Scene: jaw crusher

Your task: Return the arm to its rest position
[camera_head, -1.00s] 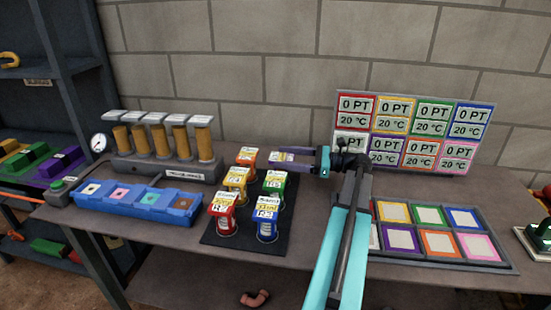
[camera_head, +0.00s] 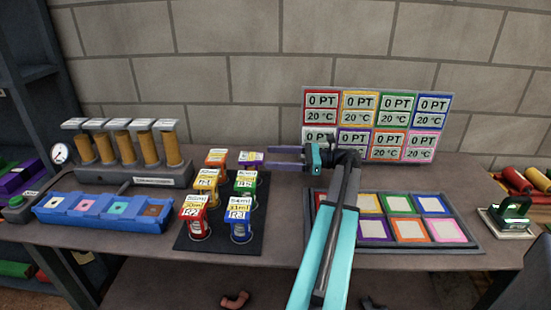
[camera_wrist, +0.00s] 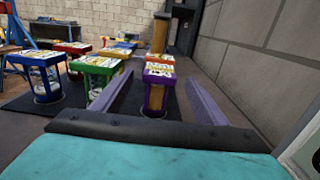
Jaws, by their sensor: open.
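My gripper (camera_head: 287,157) is at the end of my teal arm, above the bench in front of the coloured display panel. Its two purple-grey fingers point left, toward a purple-topped container (camera_head: 251,158) at the back right of the dark mat. In the wrist view the fingers of my gripper (camera_wrist: 155,98) are spread apart. The purple-topped container (camera_wrist: 158,90) shows between and beyond them. I cannot tell whether the fingers touch it. The fingers appear empty.
Several labelled containers stand on the dark mat (camera_head: 190,246). Left are a blue tray (camera_head: 100,220) and a row of cylinders (camera_head: 125,145). A display panel (camera_head: 375,125) stands behind my arm. A pad of coloured squares (camera_head: 470,240) lies right. A wall (camera_wrist: 255,60) rises close behind.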

